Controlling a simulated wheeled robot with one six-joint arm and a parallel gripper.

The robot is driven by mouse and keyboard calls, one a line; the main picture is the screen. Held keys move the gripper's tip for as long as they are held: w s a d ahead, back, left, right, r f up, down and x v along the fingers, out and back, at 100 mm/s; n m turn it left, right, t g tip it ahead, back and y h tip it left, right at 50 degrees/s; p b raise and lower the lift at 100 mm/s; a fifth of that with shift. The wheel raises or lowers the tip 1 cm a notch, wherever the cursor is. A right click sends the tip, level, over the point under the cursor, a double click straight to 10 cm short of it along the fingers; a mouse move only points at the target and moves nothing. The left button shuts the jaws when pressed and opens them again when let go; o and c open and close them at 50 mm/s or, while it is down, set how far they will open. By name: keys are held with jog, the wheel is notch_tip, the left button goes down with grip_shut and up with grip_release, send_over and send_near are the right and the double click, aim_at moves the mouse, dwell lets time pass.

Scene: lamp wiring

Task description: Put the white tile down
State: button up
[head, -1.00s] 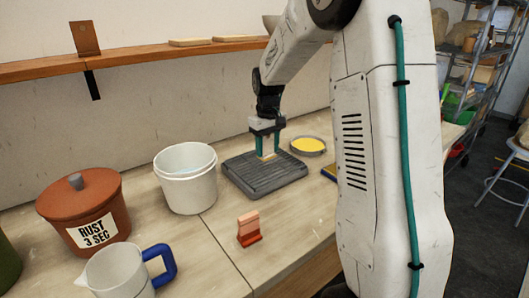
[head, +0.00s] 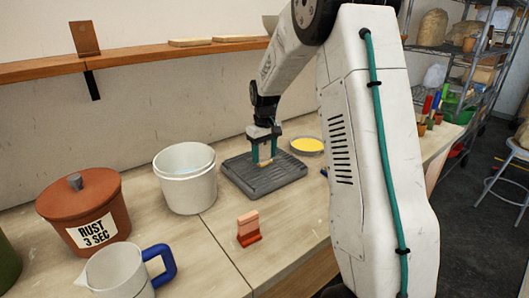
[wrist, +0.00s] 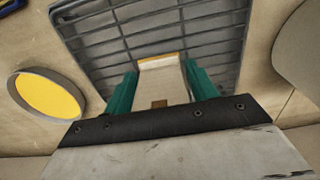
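My gripper (head: 264,157) has teal fingers and points down over a dark grey slatted rack (head: 240,178) on the table. It is shut on the white tile (head: 265,159), a small pale piece held upright between the fingertips. In the wrist view the tile (wrist: 163,82) sits between both teal fingers, with a yellowish far edge, above the rack's slats (wrist: 205,35). The tile's lower end is at or just above the rack; I cannot tell whether it touches.
A round dish of yellow (head: 307,145) stands right behind the rack. A white bucket (head: 185,185) stands left of it. A lidded "RUST 3 SEC" pot (head: 85,210) and a blue-handled jug (head: 120,272) are at left.

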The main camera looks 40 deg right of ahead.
jog(key=shift+o, duration=0.6)
jog(key=shift+r, duration=0.1)
notch_tip(320, 180, up, 12)
jog(key=shift+f, duration=0.1)
jog(key=s+a+r, duration=0.3)
jog(key=s+a, duration=0.3)
jog(key=s, duration=0.2)
jog(key=s+a+r, duration=0.4)
jog(key=s+a, duration=0.2)
jog(key=s, duration=0.2)
jog(key=s+a+f, duration=0.2)
jog(key=s+a, duration=0.1)
jog(key=s, duration=0.7)
jog(key=s+a+f+t, duration=0.1)
jog(key=s+a+f, duration=0.2)
jog(key=s, duration=0.7)
jog(key=shift+s+a+f, duration=0.2)
jog(key=shift+a+f, duration=0.1)
jog(key=shift+a, duration=0.2)
